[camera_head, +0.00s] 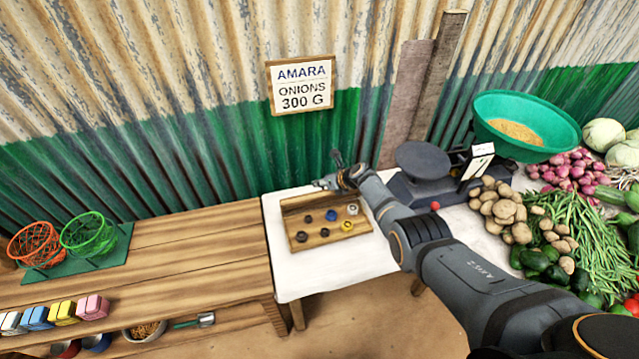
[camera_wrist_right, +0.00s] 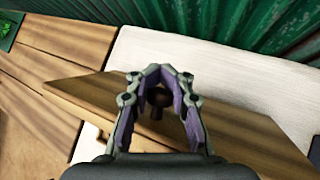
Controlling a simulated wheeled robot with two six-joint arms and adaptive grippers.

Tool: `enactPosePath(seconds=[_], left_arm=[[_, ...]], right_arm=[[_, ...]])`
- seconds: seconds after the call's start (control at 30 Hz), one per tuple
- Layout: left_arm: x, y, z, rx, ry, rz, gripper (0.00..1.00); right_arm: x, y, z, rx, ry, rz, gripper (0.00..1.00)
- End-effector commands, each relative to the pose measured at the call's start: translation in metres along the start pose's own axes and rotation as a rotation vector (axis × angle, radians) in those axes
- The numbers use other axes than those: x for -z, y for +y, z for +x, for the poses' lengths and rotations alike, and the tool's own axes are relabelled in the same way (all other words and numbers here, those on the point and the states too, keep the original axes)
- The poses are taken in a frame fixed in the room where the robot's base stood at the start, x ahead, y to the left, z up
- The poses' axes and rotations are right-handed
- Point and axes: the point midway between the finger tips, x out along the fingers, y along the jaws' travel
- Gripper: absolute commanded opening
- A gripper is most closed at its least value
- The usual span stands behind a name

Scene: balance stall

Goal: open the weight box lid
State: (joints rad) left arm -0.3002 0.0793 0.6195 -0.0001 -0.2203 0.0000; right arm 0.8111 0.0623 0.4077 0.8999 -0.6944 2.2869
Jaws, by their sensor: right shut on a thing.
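The wooden weight box (camera_head: 322,241) stands on the white cloth, with several dark, blue and brass weights showing inside it. Its lid (camera_head: 298,203) is raised along the back edge, so the box is open. In the right wrist view the lid (camera_wrist_right: 85,93) is a flat brown board with a small dark knob (camera_wrist_right: 157,98) between my fingers. My right gripper (camera_head: 325,183) is behind the raised lid, shut on the knob; its fingertips also show in the right wrist view (camera_wrist_right: 160,70). My left gripper is not in view.
A dark scale (camera_head: 425,165) stands right of the box, near my right arm. Vegetables and a green basin (camera_head: 525,122) lie farther right. A wooden bench (camera_head: 185,255) with orange and green baskets is at the left. The corrugated wall is close behind.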

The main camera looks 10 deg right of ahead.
Motion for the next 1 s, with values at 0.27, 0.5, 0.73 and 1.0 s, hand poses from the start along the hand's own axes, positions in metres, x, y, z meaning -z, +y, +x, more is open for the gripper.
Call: enactPosePath(seconds=[0.27, 0.5, 0.73, 1.0], left_arm=[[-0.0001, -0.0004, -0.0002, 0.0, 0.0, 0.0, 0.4], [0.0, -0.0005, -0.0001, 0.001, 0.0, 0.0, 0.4], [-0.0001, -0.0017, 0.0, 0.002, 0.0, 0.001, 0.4], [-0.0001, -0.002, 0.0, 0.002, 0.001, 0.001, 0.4]], right_arm=[[0.001, -0.0003, -0.0002, -0.001, 0.003, 0.0, 0.17], [0.0011, -0.0003, -0.0001, 0.0, 0.002, 0.0, 0.46], [0.001, -0.0002, 0.0, 0.0, 0.002, 0.0, 0.46], [0.0007, -0.0017, -0.0094, -0.003, -0.003, -0.001, 0.46]])
